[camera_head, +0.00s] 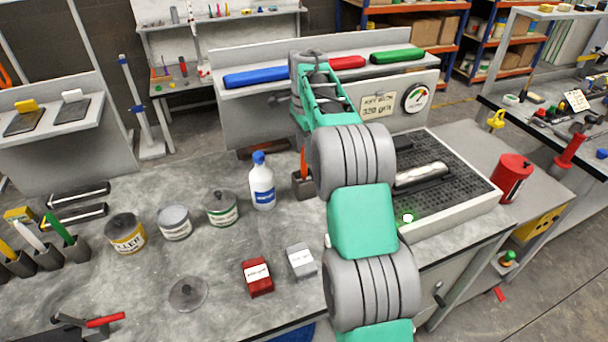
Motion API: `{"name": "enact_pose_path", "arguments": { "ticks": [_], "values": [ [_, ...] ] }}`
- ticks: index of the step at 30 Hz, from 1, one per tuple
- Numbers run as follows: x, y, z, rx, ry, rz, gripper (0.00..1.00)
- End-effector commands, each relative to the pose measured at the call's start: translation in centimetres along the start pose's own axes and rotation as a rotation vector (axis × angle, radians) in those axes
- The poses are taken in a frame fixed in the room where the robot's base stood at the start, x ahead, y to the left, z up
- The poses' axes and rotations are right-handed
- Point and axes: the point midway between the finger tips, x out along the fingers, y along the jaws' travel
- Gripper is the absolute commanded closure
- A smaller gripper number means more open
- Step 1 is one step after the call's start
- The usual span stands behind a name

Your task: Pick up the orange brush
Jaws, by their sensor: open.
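The orange brush (303,163) stands upright in a small dark holder (303,187) on the grey bench, just right of a white bottle with a blue cap. Only its thin orange upper part shows. My arm passes just to the right of it and reaches beyond it toward the back shelf. My gripper (312,62) is at the far end of the arm, in front of the shelf between the blue and red items. It is open, and I see nothing held in it. Its fingertips are small and hard to make out.
The white bottle (262,182) stands close left of the holder. Several cans, a red box (257,277) and a grey box (301,260) stand on the bench. Yellow, white and green handles stand in cups at left. A black grated tray (452,171) lies right of my arm.

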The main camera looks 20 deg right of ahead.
Motion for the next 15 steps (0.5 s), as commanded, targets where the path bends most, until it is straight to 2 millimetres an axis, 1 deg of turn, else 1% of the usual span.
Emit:
{"name": "enact_pose_path", "arguments": {
  "ticks": [6,7,10,15],
  "values": [
    [3.6,-0.1,0.2,-0.002,-0.001,0.003,0.58],
    [4.0,-0.2,0.2,-0.002,0.000,0.001,0.58],
    [4.6,-0.2,0.2,-0.003,0.000,0.000,0.58],
    [4.6,-0.2,0.2,-0.003,0.000,0.000,0.58]
  ]
}}
